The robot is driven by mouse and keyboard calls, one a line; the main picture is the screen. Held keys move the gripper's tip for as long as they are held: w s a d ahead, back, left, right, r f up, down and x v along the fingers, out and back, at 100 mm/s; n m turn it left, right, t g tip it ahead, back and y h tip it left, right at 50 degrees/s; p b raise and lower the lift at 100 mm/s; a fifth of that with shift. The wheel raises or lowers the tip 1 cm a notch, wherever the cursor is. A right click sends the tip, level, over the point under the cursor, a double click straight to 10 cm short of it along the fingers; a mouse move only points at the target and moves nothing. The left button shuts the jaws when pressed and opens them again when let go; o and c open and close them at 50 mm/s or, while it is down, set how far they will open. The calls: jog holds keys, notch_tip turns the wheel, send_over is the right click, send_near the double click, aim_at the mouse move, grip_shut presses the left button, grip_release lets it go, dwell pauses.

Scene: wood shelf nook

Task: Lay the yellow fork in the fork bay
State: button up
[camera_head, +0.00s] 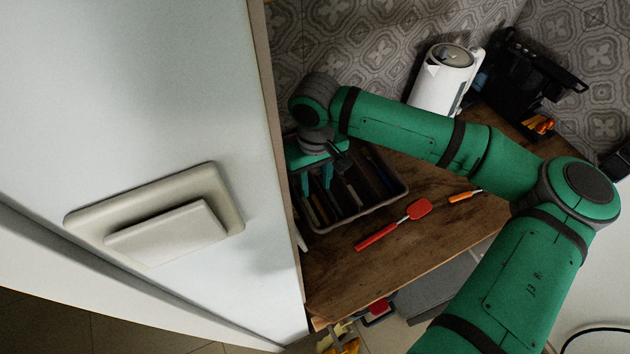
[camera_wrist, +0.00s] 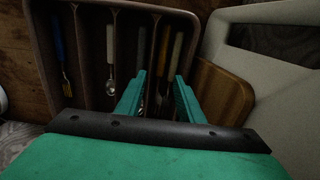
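The cutlery tray (camera_head: 375,205) stands on the wooden counter, with long bays side by side; it fills much of the wrist view (camera_wrist: 88,14). A yellow-handled utensil (camera_wrist: 163,50), likely the yellow fork, lies lengthwise in a bay on the tray's right side. Its head is dim, so I cannot confirm tines. My gripper (camera_wrist: 160,78) is over the tray, fingers apart on either side of that utensil's line, with nothing visibly clamped. In the head view my gripper (camera_head: 316,178) points down into the tray. A blue-handled utensil (camera_wrist: 59,45) with yellowish tines lies in the left bay.
A cream-handled utensil (camera_wrist: 177,50) lies beside the yellow one; a white-handled spoon (camera_wrist: 110,45) lies further left. A cutting board (camera_wrist: 222,92) adjoins the tray. A red spatula (camera_head: 395,225) and orange-handled tool (camera_head: 463,197) lie on the counter.

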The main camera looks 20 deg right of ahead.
notch_tip(320, 180, up, 11)
dwell(0.7)
jog(key=shift+w+f, duration=0.1)
dwell(0.5)
